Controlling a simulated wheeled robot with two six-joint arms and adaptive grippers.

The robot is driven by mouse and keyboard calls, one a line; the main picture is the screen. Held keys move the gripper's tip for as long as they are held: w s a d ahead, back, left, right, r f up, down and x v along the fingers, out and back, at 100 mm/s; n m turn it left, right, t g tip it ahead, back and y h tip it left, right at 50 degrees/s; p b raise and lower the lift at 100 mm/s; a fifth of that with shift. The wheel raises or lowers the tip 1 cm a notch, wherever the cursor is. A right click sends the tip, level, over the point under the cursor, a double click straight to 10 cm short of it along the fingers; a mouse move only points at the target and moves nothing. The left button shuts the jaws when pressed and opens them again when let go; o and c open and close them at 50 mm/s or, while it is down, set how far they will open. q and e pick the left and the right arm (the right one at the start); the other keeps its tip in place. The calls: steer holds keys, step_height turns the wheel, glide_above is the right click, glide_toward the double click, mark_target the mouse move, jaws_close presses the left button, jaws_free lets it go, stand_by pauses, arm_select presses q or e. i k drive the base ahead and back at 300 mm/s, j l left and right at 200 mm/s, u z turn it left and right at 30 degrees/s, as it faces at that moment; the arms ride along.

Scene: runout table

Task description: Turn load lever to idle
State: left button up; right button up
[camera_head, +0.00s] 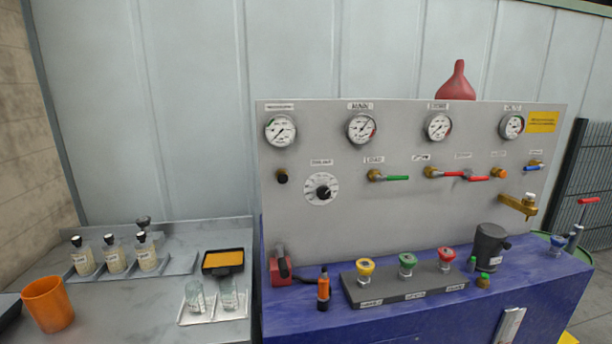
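A valve lever with a green handle (397,178) sits on the grey upright panel (300,225), under a small label that seems to read LOAD (373,160). Its handle points right, about level, from a brass body (374,175). I cannot tell from any marking whether this is another load control. Neither of my grippers is in view.
Yellow, green and red knobs (407,264) stand on a block in front. Bottles (115,257) and an orange cup (48,304) are left.

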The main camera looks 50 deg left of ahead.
mark_target(377, 178)
steer(key=u, duration=1.15)
steer(key=j+u, duration=0.4)
steer(key=i+j+u, duration=0.15)
steer(key=u, duration=0.3)
